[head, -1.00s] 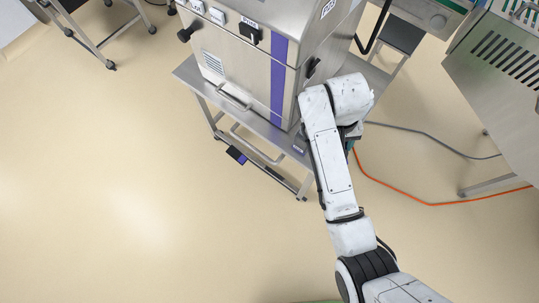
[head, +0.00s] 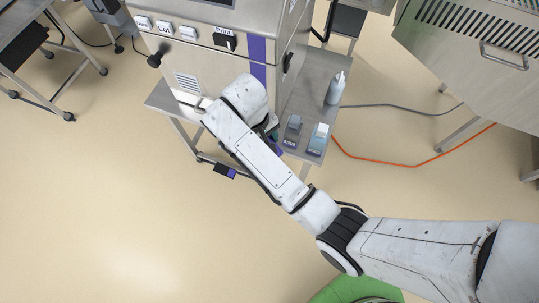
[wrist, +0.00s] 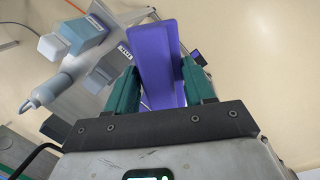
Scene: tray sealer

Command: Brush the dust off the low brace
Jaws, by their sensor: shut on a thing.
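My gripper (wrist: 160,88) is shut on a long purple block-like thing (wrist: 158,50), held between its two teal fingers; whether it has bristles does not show. In the head view my arm hides most of the gripper, and a bit of purple (head: 276,148) shows beside it. The gripper is in front of the machine's steel stand, near its front right. A low metal bar (head: 207,158) on the stand, perhaps the brace, is partly hidden by my arm. No dust can be made out on it.
A pale bottle (head: 335,88), a grey block (head: 292,130) and a blue-grey block with a white top (head: 318,140) stand on the stand's right shelf. A dark and purple box (head: 225,171) sits low at the front. An orange cable (head: 400,164) lies on the floor.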

